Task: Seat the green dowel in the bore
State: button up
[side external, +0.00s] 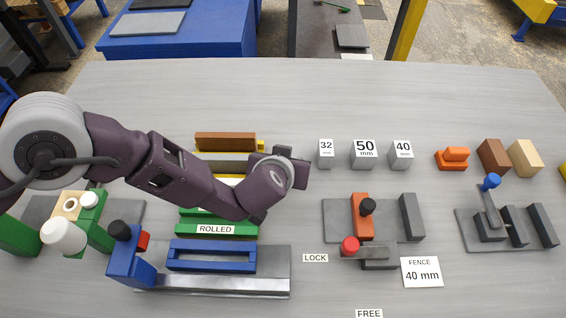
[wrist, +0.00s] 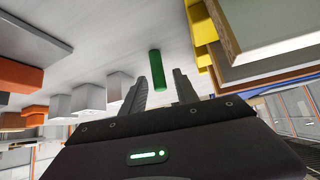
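The green dowel (wrist: 157,70) shows in the wrist view as a short round bar near the tips of my two fingers. My gripper (wrist: 163,74) has its fingers apart, with a visible gap to each side of the dowel, so it looks open. I cannot tell how far beyond the tips the dowel is. In the side view my gripper (side external: 287,160) is near the middle of the table, its fingertips unclear, and the dowel is not visible there. A cream block (side external: 71,205) with a round hole, possibly the bore, stands at the left beside a green clamp with a white knob.
A rack of coloured boards (side external: 225,140) lies behind and under my arm. A blue frame (side external: 211,266) and a blue clamp (side external: 130,262) are in front. Grey gauge blocks (side external: 363,155) stand right of my gripper. Fixtures with red (side external: 349,245) and blue (side external: 491,182) knobs stand farther right.

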jog(key=v, duration=0.9)
jog(key=shift+s+r, duration=0.1)
